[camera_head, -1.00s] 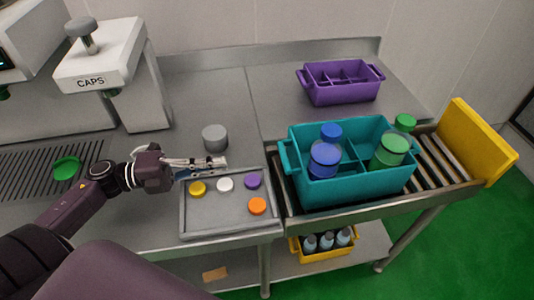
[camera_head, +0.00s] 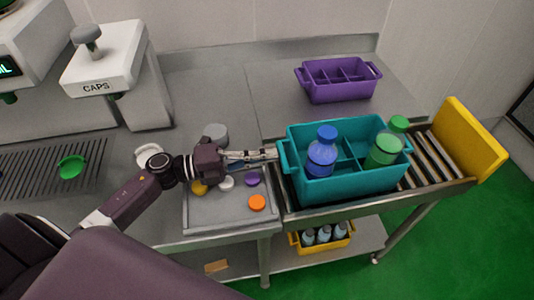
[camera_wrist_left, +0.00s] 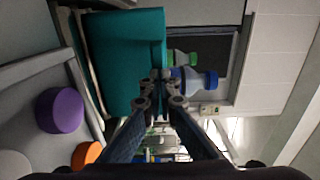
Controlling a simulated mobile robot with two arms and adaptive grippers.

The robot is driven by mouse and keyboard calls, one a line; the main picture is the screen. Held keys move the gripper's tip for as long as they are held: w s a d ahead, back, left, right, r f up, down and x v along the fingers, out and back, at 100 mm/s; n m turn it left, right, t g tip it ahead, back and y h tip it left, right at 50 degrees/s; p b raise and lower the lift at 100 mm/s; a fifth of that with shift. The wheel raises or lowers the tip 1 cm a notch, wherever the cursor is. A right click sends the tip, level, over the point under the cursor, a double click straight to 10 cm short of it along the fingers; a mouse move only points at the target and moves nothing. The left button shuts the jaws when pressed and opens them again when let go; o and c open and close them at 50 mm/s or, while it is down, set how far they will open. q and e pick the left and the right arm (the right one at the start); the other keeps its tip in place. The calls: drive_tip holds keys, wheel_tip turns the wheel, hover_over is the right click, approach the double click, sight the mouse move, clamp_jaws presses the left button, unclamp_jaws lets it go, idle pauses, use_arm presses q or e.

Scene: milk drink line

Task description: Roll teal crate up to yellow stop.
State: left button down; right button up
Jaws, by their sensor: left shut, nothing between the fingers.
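The teal crate (camera_head: 330,188) stands on the roller track (camera_head: 425,160), holding a blue-capped bottle (camera_head: 322,153) and a green-capped bottle (camera_head: 385,150). The yellow stop (camera_head: 470,138) stands at the track's right end, with bare rollers between it and the crate. My left gripper (camera_head: 274,153) is shut and empty, its tips at the crate's left end by the handle. I cannot tell whether they touch. The left wrist view shows the crate's teal wall (camera_wrist_left: 125,50) just beyond the fingertips (camera_wrist_left: 160,82). My right gripper is not in view.
A grey tray (camera_head: 215,222) with several coloured caps lies below my left arm. A purple crate (camera_head: 338,92) stands at the back. A grey round piece (camera_head: 216,131) stands behind the gripper. A yellow crate with bottles (camera_head: 325,243) sits on the lower shelf.

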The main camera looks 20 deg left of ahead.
use_arm(q)
drive_tip(key=x, duration=2.2)
drive_tip(key=shift+w+d+f+b, duration=0.1)
drive_tip(key=shift+w+d+b, duration=0.1)
drive_tip(key=shift+b, duration=0.1)
drive_tip(key=shift+a, duration=0.15)
